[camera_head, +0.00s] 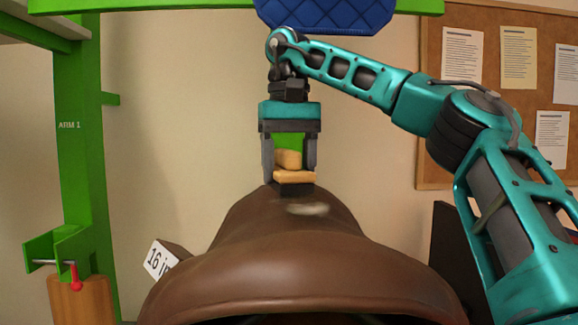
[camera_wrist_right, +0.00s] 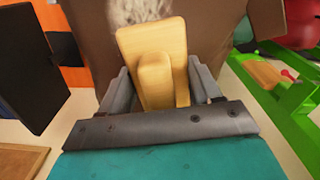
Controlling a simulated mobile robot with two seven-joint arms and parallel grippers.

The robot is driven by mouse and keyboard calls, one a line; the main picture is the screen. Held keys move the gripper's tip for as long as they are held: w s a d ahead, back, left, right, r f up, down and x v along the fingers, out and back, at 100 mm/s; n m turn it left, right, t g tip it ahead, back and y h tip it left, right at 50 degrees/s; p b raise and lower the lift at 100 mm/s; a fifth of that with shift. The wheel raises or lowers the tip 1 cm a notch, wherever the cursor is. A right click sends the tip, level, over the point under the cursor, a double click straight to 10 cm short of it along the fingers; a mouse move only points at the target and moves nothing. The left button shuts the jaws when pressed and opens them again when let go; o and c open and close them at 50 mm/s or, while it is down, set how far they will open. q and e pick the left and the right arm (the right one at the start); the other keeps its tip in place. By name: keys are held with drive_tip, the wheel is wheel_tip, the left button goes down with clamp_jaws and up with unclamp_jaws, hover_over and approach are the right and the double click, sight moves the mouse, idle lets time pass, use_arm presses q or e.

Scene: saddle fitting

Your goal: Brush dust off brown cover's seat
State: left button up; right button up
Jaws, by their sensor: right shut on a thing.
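The brown cover (camera_head: 290,262) is a saddle shape filling the lower middle of the head view. A pale dust patch (camera_head: 308,209) lies on its seat. In the right wrist view, speckled dust (camera_wrist_right: 140,10) shows on the brown surface at the top edge. My right gripper (camera_head: 289,168) points down above the seat, shut on the handle of a wooden brush (camera_head: 294,176). The brush also shows in the right wrist view (camera_wrist_right: 152,50). Its dark lower side is right at the seat, just behind the patch; I cannot tell whether it touches. My left gripper is out of view.
A green frame (camera_head: 78,150) marked "ARM 1" stands at left, with a red-handled pin (camera_head: 74,275) low on it. A "16 in" sign (camera_head: 160,262) is beside the cover. A blue quilted pad (camera_head: 325,14) hangs above my right wrist. A corkboard (camera_head: 435,120) is on the wall.

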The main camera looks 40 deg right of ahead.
sight(290, 172)
drive_tip(key=shift+f+b, duration=0.85)
drive_tip(key=shift+f, duration=0.7)
drive_tip(key=shift+s+a+r+p, duration=0.2)
drive_tip(key=shift+s+a+p, duration=0.25)
drive_tip(key=shift+s+a, duration=0.7)
drive_tip(key=shift+s+a+f+p, duration=0.1)
drive_tip(key=shift+s+a+p, duration=0.05)
drive_tip(key=shift+s+a, duration=0.5)
drive_tip(key=shift+s+a+f+p, duration=0.15)
drive_tip(key=shift+s+a, duration=0.25)
drive_tip(key=shift+s, duration=0.45)
drive_tip(key=shift+s+a, duration=0.9)
drive_tip(key=shift+s, duration=0.2)
drive_tip(key=shift+s+a+f, duration=0.15)
drive_tip(key=shift+s+a, duration=0.45)
drive_tip(key=shift+s, duration=0.05)
